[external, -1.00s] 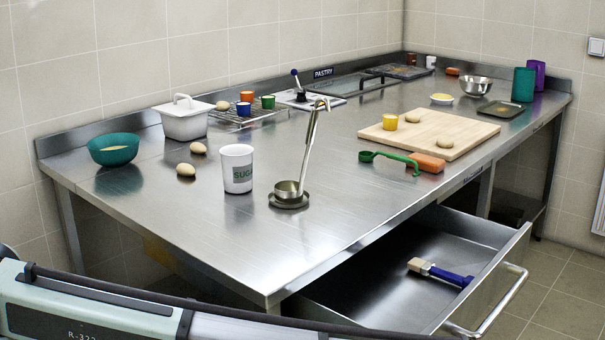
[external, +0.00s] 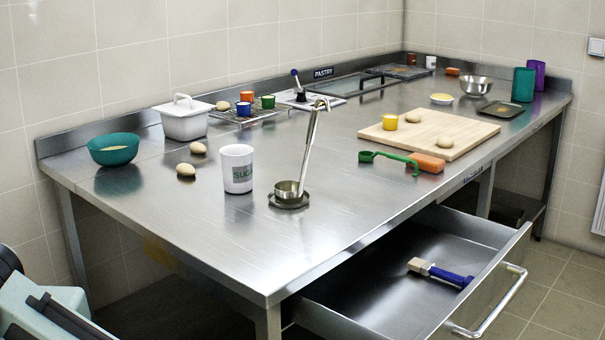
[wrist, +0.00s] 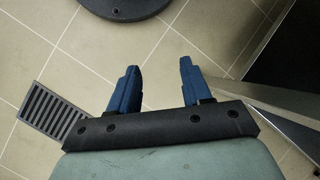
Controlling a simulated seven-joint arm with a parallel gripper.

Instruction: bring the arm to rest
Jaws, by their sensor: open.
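My gripper (wrist: 157,88) shows in the wrist view with its two blue fingers spread apart and nothing between them. It points down over the tiled floor, clear of the table. In the external view my gripper is out of frame; only a part of my arm (external: 40,305) shows at the lower left corner, apart from the steel table (external: 190,235).
An open drawer (external: 385,300) with a blue-handled brush (external: 440,272) juts from the table front. A ladle (external: 311,140) stands in a dish near the sugar canister (external: 237,168). The wrist view shows a floor drain (wrist: 55,108) and a dark round base (wrist: 125,5).

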